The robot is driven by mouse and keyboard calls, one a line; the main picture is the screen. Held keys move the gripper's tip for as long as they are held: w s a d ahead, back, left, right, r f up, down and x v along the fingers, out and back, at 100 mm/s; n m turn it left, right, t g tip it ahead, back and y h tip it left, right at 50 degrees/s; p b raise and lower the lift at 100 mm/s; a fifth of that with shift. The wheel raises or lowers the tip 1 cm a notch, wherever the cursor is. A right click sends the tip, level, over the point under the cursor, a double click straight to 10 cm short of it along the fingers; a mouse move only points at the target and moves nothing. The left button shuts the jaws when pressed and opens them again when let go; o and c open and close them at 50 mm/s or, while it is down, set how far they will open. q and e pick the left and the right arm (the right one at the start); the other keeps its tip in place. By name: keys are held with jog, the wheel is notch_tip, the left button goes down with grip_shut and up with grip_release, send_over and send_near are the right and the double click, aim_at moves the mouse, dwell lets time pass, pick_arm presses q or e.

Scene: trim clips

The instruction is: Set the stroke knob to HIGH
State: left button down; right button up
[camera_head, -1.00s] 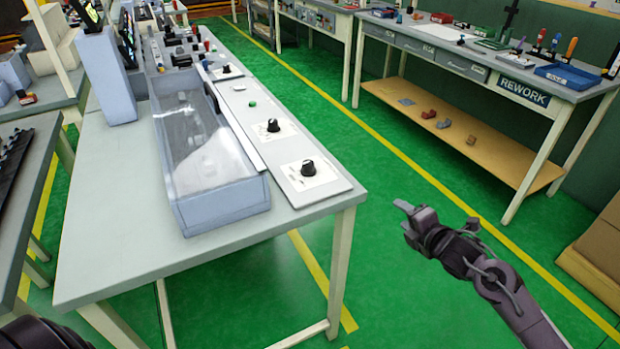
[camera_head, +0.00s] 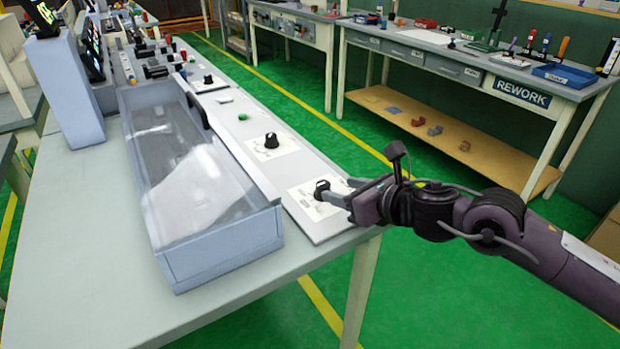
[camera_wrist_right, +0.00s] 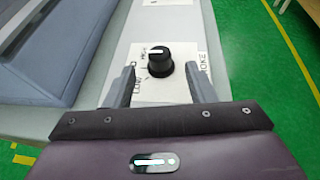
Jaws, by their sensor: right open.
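The stroke knob (camera_head: 321,187) is a black dial on a white label plate at the near end of the grey panel strip. In the right wrist view the knob (camera_wrist_right: 158,60) stands upright, with a pale mark on its top. The label (camera_wrist_right: 141,95) shows LOW and HIGH on the left and part of STROKE on the right. The exact setting is hard to read. My right gripper (camera_head: 340,190) reaches in from the right, low at the knob. Its open fingers (camera_wrist_right: 160,78) lie on either side of the knob, apart from it. My left gripper is out of view.
A clear-lidded bin (camera_head: 200,195) stands close left of the strip. A second black knob (camera_head: 271,140) and a green button (camera_head: 243,117) lie farther along it. The REWORK bench (camera_head: 470,62) is at the back right. The table (camera_head: 90,220) is bare at front left.

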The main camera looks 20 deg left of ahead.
aim_at(327, 186)
jog(key=x, duration=0.7)
jog(key=shift+p, duration=0.4)
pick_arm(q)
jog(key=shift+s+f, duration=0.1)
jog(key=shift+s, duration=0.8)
pick_arm(e)
jog(key=c, duration=1)
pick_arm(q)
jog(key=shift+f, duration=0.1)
pick_arm(e)
jog(key=shift+o, duration=0.2)
